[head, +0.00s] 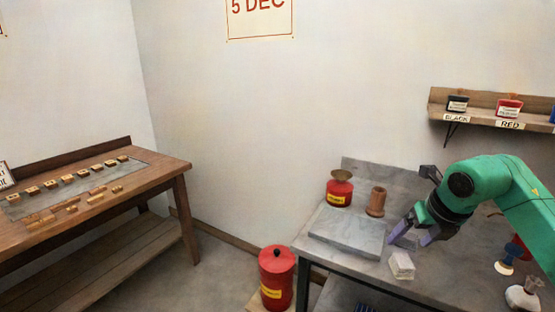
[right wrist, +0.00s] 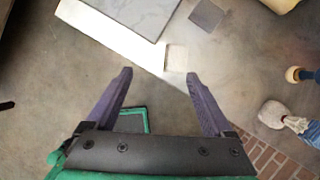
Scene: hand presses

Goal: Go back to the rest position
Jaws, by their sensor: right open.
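My right gripper (head: 408,238) has purple fingers on a green arm that comes in from the right. It hangs over the grey worktable (head: 440,262), beside the right edge of a grey stone slab (head: 346,232). In the right wrist view my right gripper (right wrist: 158,75) has its fingers wide apart with nothing between them. A small white block (head: 402,265) sits on the table just in front of the gripper. A pale square, likely the same block (right wrist: 177,57), lies beyond the fingertips. My left gripper is not in view.
A red tin with a brass funnel-shaped top (head: 340,188) and a brown wooden cup (head: 376,201) stand behind the slab. A red can (head: 277,276) stands left of the table. A shelf (head: 480,118) holds ink pads. A wooden table (head: 150,180) with stamps is at left.

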